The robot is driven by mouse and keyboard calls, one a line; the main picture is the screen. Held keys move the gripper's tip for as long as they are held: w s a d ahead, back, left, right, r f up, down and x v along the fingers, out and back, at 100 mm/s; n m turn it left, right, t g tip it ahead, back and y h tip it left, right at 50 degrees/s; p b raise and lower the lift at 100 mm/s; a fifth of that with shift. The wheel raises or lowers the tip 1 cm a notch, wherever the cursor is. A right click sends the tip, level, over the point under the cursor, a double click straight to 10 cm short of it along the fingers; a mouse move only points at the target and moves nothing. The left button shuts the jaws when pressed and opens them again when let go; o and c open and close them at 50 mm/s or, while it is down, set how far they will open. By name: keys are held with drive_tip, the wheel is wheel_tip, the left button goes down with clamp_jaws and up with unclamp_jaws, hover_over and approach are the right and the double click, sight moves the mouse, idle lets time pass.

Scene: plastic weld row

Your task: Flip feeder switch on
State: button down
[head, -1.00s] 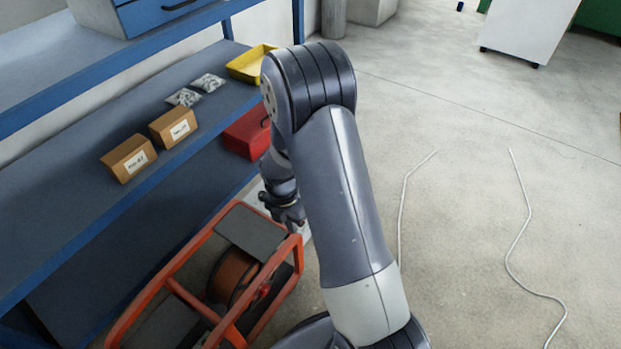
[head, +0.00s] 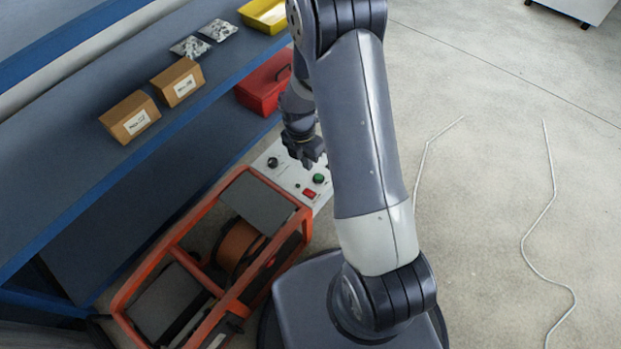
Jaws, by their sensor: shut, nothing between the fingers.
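A white control panel (head: 290,178) shows beside the orange frame, partly covered by my arm. On it are a red rocker switch (head: 309,193), a green button (head: 319,178) and a dark knob (head: 272,162). I cannot read any labels or tell which way the red switch is set. My gripper (head: 311,165) is shut and empty. It points down over the panel, just above the red switch and green button in the picture. I cannot tell whether it touches the panel.
An orange tubular frame (head: 148,268) with a brown reel (head: 238,247) stands left of the panel.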

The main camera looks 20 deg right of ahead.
sight(312, 194)
drive_tip(key=f+b, duration=0.1)
drive_tip(key=f, duration=0.3)
drive_tip(key=s+f+b, duration=0.1)
drive_tip(key=f, duration=0.4)
drive_tip(key=d+f+b, duration=0.1)
drive_tip(key=f, duration=0.3)
drive_tip(key=shift+s+f, duration=0.25)
drive_tip(key=shift+f, duration=0.05)
drive_tip(key=shift+f+b, duration=0.2)
drive_tip(key=shift+b, duration=0.15)
drive_tip(key=shift+w+a+r, duration=0.15)
drive_tip(key=shift+w+a, duration=0.3)
drive_tip(key=shift+w, duration=0.2)
